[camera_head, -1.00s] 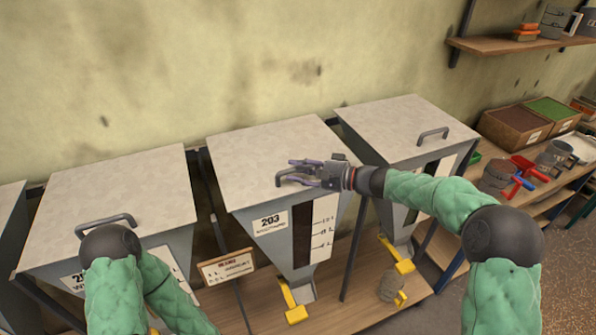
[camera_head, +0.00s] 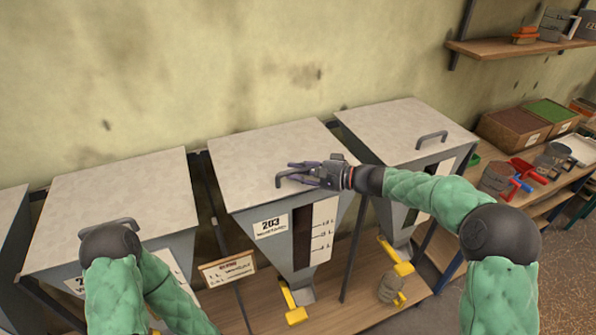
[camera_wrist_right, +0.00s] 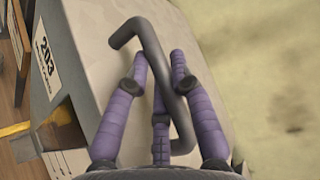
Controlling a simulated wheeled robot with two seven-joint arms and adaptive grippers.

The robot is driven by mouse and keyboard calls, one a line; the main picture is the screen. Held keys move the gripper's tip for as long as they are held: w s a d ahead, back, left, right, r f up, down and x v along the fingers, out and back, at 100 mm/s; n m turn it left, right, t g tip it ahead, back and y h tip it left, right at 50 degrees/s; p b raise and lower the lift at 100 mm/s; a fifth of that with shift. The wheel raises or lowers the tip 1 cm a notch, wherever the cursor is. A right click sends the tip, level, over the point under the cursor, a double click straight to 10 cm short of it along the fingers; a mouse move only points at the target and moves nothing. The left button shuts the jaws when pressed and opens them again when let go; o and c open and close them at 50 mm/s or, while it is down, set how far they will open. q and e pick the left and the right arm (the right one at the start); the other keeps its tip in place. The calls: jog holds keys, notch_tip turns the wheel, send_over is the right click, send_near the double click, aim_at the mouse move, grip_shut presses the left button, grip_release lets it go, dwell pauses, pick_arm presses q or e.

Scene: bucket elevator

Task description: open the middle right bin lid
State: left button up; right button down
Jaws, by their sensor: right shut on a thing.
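The middle right bin, labelled 203, has a flat pale lid (camera_head: 262,150) that lies closed on its grey funnel body. A dark bar handle (camera_head: 281,181) stands near the front edge of this lid. My right gripper (camera_head: 296,174) comes in from the right, with its purple fingers shut on the handle. In the right wrist view the handle (camera_wrist_right: 143,35) runs between the fingers, and its bent far end sticks out past them. My left gripper is not visible in the head view; only the left arm shows at the lower left.
A closed bin with its own handle (camera_head: 431,138) stands to the right, another (camera_head: 115,190) to the left. A small wooden sign (camera_head: 228,268) stands between bins. Scoops and trays (camera_head: 516,128) fill the right bench. Yellow chute levers (camera_head: 296,314) stick out below.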

jog(key=w+a+r+m+g+h+p, duration=0.1)
jog(key=w+r+p, duration=0.3)
jog(key=r+p, duration=0.5)
jog(key=w+a+r+m+g+h+p, duration=0.1)
jog(key=w+r+p, duration=0.3)
jog(key=r+p, duration=0.5)
jog(key=shift+a+m+g+h+p, duration=0.3)
jog(key=shift+m+p, duration=0.1)
jog(key=shift+p, duration=2.2)
jog(key=shift+w, duration=0.1)
jog(key=c, duration=1.3)
grip_release()
jog(key=shift+f, duration=0.1)
jog(key=shift+d, duration=0.15)
jog(key=v, duration=1.2)
